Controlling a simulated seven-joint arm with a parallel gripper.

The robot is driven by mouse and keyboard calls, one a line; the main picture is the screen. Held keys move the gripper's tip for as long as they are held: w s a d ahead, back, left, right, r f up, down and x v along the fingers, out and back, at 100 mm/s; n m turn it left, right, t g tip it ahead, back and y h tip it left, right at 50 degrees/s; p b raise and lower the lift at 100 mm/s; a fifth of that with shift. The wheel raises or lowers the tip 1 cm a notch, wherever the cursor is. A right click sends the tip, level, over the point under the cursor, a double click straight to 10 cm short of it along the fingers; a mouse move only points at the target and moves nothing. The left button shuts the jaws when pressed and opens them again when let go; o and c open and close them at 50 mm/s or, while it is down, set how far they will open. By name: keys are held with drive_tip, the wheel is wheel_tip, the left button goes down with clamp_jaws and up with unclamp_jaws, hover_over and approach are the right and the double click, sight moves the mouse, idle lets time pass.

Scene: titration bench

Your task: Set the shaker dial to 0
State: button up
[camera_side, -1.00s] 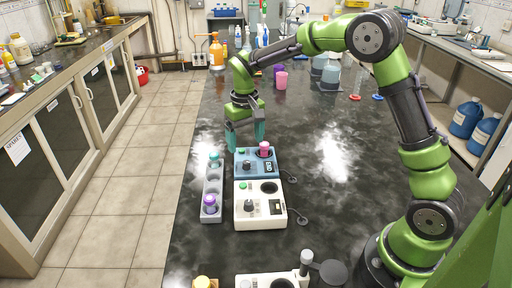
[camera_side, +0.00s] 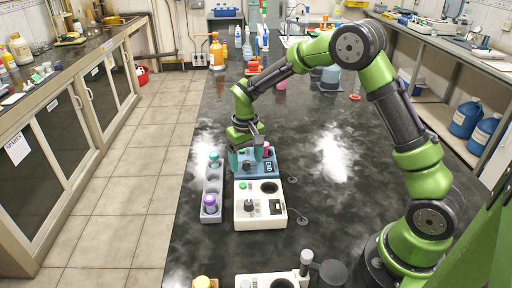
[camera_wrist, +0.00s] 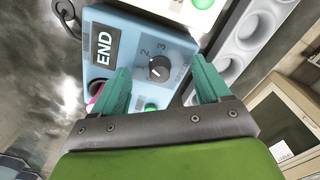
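The blue shaker (camera_side: 270,167) stands on the dark bench; its top shows in the wrist view (camera_wrist: 125,35) with an "END" display (camera_wrist: 103,46). Its black dial (camera_wrist: 158,68) has a white pointer mark toward the lower left of the picture. My gripper (camera_wrist: 161,66) is open, with teal fingers on either side of the dial in the picture and nothing held. In the side view my gripper (camera_side: 246,157) is low over the shaker; finger contact with the dial cannot be told.
A pink-capped vial (camera_side: 267,149) sits in the shaker, close to my gripper. A white device (camera_side: 275,207) stands in front. A grey rack (camera_side: 211,185) with teal and purple vials is at the left.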

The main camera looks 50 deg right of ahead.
drive_tip(key=c, duration=1.2)
drive_tip(key=n, duration=1.2)
